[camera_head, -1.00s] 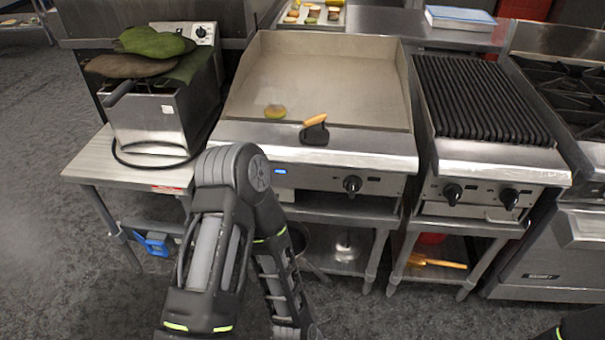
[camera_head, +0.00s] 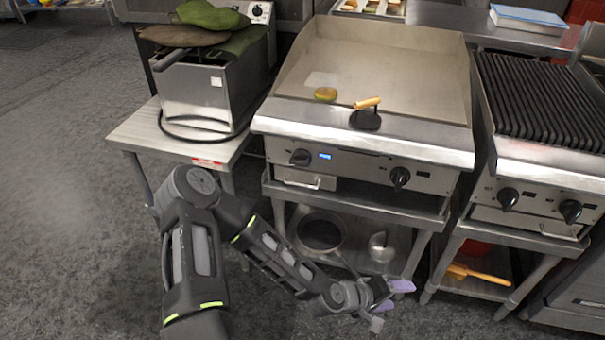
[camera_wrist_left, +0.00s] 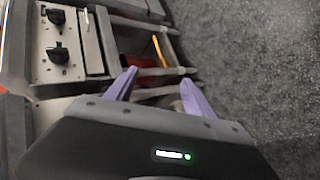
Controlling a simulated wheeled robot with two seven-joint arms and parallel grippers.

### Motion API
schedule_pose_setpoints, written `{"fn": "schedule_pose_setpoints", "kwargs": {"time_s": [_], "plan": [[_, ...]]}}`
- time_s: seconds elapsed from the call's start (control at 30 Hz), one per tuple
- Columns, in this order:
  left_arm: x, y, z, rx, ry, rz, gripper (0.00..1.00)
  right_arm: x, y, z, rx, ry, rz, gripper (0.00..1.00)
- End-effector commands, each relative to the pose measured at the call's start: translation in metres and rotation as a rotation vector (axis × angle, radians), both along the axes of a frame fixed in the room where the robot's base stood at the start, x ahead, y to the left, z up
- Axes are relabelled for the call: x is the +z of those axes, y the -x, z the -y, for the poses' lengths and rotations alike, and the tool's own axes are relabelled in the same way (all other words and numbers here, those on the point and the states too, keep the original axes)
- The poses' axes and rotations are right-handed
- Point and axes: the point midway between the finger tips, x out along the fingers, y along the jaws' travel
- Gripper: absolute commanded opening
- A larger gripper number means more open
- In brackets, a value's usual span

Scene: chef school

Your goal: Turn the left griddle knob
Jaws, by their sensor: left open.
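The griddle (camera_head: 375,75) stands at the centre of the head view. Its left knob (camera_head: 300,157) is a black dial on the front panel, beside a small blue display. Its right knob (camera_head: 400,177) is a similar black dial. My left gripper (camera_head: 388,303) is low in front of the griddle stand, well below and to the right of the left knob, touching nothing. In the left wrist view its purple fingers (camera_wrist_left: 158,92) are spread apart with nothing between them. My right gripper is out of view.
A fryer (camera_head: 207,95) stands on a steel table left of the griddle. A charbroiler (camera_head: 540,105) with two knobs stands to the right; its knobs also show in the left wrist view (camera_wrist_left: 57,52). A press (camera_head: 366,118) and a round food piece (camera_head: 325,94) are on the griddle.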

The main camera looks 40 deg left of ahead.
Motion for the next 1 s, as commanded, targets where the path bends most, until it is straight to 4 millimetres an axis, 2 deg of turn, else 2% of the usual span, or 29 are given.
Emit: {"fn": "schedule_pose_setpoints", "kwargs": {"time_s": [0.03, 0.07, 0.1, 0.17, 0.2, 0.3, 0.4, 0.5, 0.57, 1.0], "plan": [[0.0, -0.032, -0.039, 0.146, 0.058, 0.06, 0.62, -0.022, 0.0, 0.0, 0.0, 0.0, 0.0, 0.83], [0.009, -0.049, -0.064, 0.228, 0.09, 0.105, 0.62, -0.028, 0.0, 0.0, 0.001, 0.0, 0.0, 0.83], [0.023, -0.068, -0.099, 0.337, 0.13, 0.162, 0.62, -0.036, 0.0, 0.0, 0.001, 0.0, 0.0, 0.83], [0.044, -0.088, -0.156, 0.488, 0.179, 0.251, 0.62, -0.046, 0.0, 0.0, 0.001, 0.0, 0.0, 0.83], [0.059, -0.096, -0.195, 0.579, 0.205, 0.31, 0.62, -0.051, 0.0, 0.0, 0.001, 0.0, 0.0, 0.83], [0.092, -0.098, -0.28, 0.767, 0.25, 0.441, 0.62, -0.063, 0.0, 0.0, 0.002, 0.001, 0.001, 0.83], [0.117, -0.09, -0.336, 0.882, 0.272, 0.534, 0.62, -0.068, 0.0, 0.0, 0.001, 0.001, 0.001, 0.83], [0.131, -0.083, -0.364, 0.938, 0.281, 0.585, 0.62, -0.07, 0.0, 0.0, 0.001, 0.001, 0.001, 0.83], [0.135, -0.08, -0.37, 0.951, 0.283, 0.597, 0.62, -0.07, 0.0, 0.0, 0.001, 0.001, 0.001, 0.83], [0.136, -0.086, -0.373, 0.952, 0.282, 0.597, 0.62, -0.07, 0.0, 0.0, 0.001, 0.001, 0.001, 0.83]]}}
